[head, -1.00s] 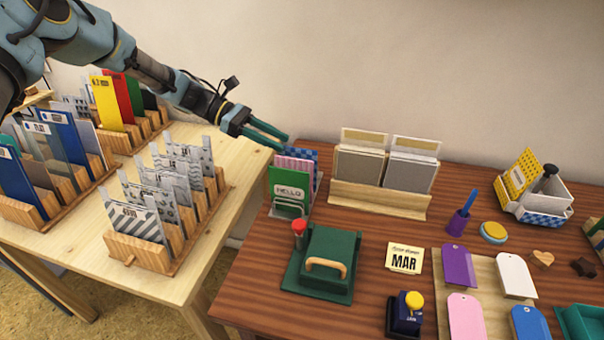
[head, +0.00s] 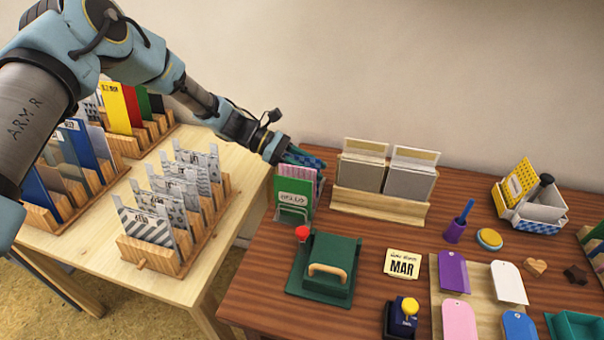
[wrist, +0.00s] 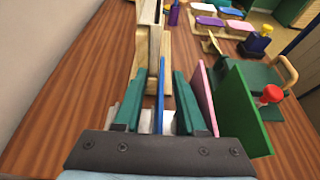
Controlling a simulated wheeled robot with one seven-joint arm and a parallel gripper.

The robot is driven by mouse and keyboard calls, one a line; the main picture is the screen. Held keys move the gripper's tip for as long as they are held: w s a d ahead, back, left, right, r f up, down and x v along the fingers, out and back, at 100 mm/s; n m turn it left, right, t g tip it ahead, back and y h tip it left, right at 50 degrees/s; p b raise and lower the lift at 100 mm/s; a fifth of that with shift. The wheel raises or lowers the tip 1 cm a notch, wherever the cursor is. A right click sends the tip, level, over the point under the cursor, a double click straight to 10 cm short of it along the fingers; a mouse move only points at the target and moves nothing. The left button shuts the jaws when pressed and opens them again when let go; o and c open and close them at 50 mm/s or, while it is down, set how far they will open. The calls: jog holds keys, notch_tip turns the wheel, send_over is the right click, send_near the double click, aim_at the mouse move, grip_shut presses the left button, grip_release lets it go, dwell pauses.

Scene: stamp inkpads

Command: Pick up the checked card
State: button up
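The checked card, blue, stands at the back of a small holder, behind a pink card (head: 300,167) and a green HELLO card (head: 291,190). In the head view my gripper covers most of it. In the wrist view the checked card (wrist: 160,100) shows edge-on as a thin blue strip. My gripper (head: 304,158) is over the holder; in the wrist view its green fingers (wrist: 159,80) are apart, one on each side of the checked card, with gaps showing. The pink card (wrist: 205,95) and green card (wrist: 243,110) are outside the right finger.
A wooden stand (head: 378,206) with grey card stacks is just right of the holder. A green press (head: 326,264) and a red-topped stamp (head: 303,234) stand in front. The pale table (head: 200,288) on the left bears card racks. The wall is behind.

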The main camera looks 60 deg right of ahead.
jog(key=shift+c, duration=0.2)
grip_shut()
jog(key=shift+r, duration=0.1)
dwell(0.4)
